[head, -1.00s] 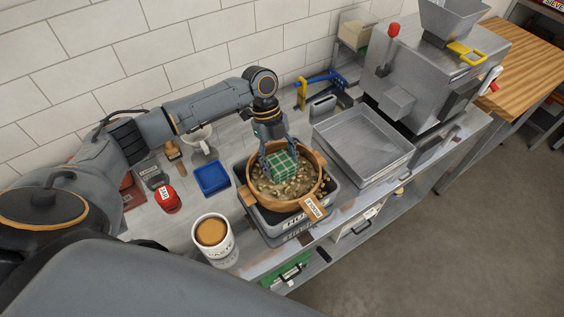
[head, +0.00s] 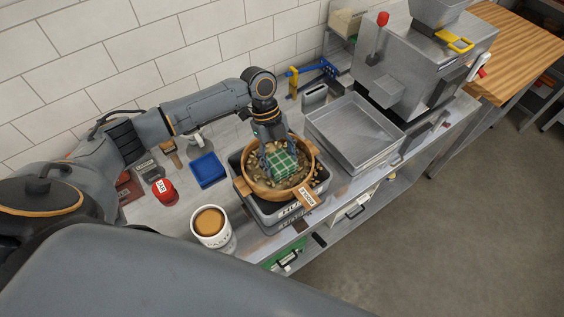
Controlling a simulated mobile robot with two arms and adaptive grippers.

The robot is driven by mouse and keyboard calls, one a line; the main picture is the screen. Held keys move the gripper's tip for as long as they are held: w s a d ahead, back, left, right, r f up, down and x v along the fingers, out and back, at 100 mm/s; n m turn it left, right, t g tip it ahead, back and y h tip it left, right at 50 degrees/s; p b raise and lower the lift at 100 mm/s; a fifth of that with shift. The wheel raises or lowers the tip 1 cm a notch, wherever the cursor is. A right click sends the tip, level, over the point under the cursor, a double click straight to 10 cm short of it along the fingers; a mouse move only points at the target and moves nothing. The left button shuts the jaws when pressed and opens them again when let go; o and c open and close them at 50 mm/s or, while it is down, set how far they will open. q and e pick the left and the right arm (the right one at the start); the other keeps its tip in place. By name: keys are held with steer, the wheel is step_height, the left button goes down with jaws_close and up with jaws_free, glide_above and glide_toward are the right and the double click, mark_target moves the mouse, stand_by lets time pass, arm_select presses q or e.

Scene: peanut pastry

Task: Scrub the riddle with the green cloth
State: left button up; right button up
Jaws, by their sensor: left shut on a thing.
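The riddle (head: 313,165) is a round, wooden-rimmed sieve with a tag at its front and pale bits scattered over its mesh. It sits on a dark grey bin on the bench. The green cloth (head: 283,163) is a checked green pad inside the riddle, near its middle. My left gripper (head: 276,160) reaches down into the riddle and is shut on the green cloth. Whether the cloth's underside touches the mesh is hidden. My right gripper is not in view.
A white tub (head: 212,231) of brown paste stands at the front left. A blue tray (head: 208,170) and a red-capped item (head: 165,189) lie left of the riddle. A metal tray (head: 354,135) and a steel machine (head: 414,60) stand to the right.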

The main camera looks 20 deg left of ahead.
mark_target(272, 153)
arm_select(q)
steer(key=shift+w+a+b, duration=0.2)
steer(key=shift+w+a, duration=0.25)
steer(key=shift+a, duration=0.25)
steer(key=shift+w+a+b, duration=0.15)
steer(key=shift+w+a, duration=0.25)
steer(key=shift+a, duration=0.3)
steer(key=shift+s, duration=0.1)
steer(key=shift+s, duration=0.1)
